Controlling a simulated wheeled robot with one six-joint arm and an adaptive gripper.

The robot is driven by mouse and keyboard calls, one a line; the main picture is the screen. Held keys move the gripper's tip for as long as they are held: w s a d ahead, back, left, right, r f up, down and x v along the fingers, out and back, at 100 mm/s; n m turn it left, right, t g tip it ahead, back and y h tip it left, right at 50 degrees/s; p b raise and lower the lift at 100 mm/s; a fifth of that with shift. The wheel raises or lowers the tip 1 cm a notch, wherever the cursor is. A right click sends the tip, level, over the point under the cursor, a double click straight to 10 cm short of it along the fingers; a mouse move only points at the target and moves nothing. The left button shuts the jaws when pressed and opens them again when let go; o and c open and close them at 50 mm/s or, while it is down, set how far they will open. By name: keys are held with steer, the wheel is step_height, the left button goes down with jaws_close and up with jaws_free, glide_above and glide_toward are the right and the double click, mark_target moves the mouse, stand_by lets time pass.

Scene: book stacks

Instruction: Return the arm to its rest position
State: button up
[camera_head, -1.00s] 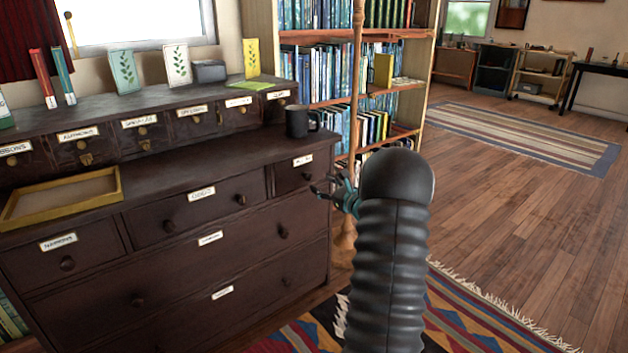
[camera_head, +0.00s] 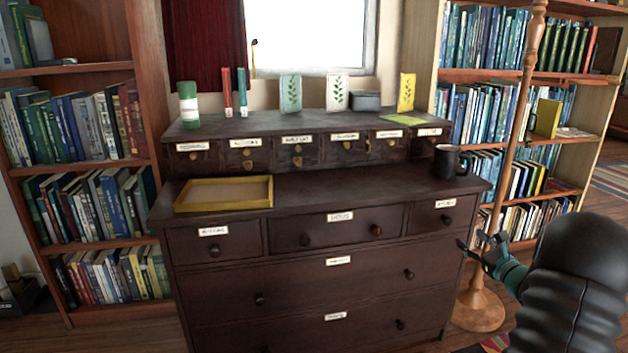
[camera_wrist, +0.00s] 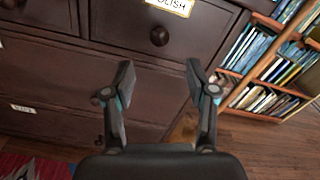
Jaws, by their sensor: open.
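My gripper (camera_head: 484,252) is at the right of the head view, in front of the dresser's right side. It is open and empty. My black ribbed arm fills the lower right corner and hides part of the floor. In the wrist view, my gripper (camera_wrist: 160,82) shows two spread fingers with nothing between them. Behind them is the dark dresser (camera_wrist: 60,75) front with a round knob. I cannot tell the exact gap between the fingers and the dresser.
The dark wooden dresser (camera_head: 300,282) bears a yellow tray (camera_head: 225,205) and a black mug (camera_head: 449,162). A wooden pole on a round base (camera_head: 479,308) stands close behind my gripper. Bookshelves stand left (camera_head: 83,77) and right (camera_head: 566,78).

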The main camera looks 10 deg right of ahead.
steer(key=s+a+f+n+g+y, duration=0.3)
steer(key=a+f+n, duration=0.1)
steer(key=a+f, duration=0.25)
steer(key=s+a+n+g+y, duration=0.3)
steer(key=s+a+n+g, duration=0.6)
steer(key=a, duration=0.6)
steer(key=s+a+r+n+h, duration=0.3)
steer(key=s+a+r+n, duration=0.3)
steer(key=s+a+n, duration=0.3)
steer(key=s+a+r+n+h, duration=0.4)
steer(key=s+a+r+n, duration=0.2)
steer(key=s+a+n, duration=0.3)
steer(key=s+a, duration=0.1)
steer(key=s, duration=0.3)
steer(key=shift+s+r+n, duration=0.25)
steer(key=shift+r+n, duration=0.05)
